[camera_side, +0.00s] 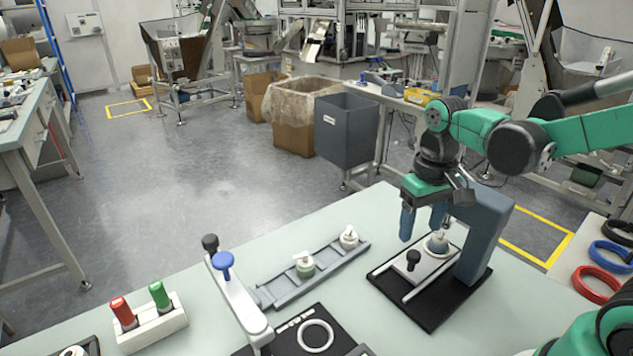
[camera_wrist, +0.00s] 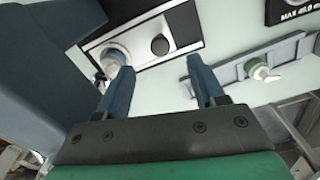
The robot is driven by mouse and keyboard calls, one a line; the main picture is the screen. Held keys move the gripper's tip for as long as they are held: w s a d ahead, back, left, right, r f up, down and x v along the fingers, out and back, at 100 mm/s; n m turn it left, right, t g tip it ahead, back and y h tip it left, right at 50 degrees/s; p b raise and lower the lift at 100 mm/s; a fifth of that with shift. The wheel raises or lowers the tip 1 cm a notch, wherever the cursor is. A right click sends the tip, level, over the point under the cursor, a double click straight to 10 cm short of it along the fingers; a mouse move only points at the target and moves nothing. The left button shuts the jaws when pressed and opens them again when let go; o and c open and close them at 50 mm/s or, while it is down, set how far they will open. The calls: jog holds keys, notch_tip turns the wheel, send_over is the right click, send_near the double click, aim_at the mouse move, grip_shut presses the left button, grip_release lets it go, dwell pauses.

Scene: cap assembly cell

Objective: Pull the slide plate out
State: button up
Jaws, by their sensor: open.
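The slide plate (camera_side: 427,267) is a pale flat plate with an upright black knob (camera_side: 413,258). It lies between two rails on a black base, and its inner end reaches under the blue-grey press (camera_side: 487,235). A round pale part (camera_side: 436,244) sits at that inner end. In the wrist view the plate (camera_wrist: 138,44) and knob (camera_wrist: 160,45) show beyond my fingertips. My gripper (camera_side: 422,224) is open and empty, above the plate near the press, apart from the knob. It also shows in the wrist view (camera_wrist: 160,77).
A grey track (camera_side: 325,268) with two capped parts lies left of the press. A lever stand with a blue knob (camera_side: 223,262) and a block with red and green handles (camera_side: 150,318) stand further left. Red and blue rings (camera_side: 597,283) lie at the right.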

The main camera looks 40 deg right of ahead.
aim_at(414, 253)
jog(key=shift+f, duration=2.55)
grip_shut()
